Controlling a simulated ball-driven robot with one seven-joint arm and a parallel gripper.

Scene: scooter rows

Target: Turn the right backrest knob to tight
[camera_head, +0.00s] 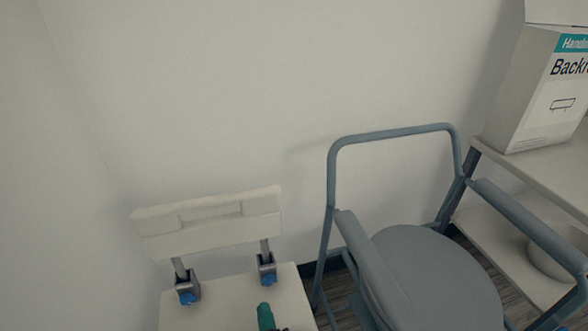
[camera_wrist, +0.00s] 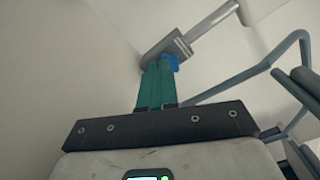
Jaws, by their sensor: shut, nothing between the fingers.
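The white seat's backrest (camera_head: 210,224) stands on two metal posts, each in a grey bracket with a blue knob at its base. The right knob (camera_head: 268,280) is below the right bracket (camera_head: 266,263); the left knob (camera_head: 187,298) is at the other post. My gripper (camera_head: 265,312) shows as a green fingertip just below the right knob. In the wrist view my green fingers (camera_wrist: 158,75) are together, with nothing seen between them. A blue knob (camera_wrist: 172,61) lies right at their tips, partly hidden by them; contact cannot be told. The knob's tightness cannot be seen.
A grey-blue framed chair (camera_head: 392,131) with a round-edged grey seat (camera_head: 440,275) stands close to the right. A shelf (camera_head: 535,175) at the far right bears a printed box (camera_head: 535,100). Plain walls close in behind and at left.

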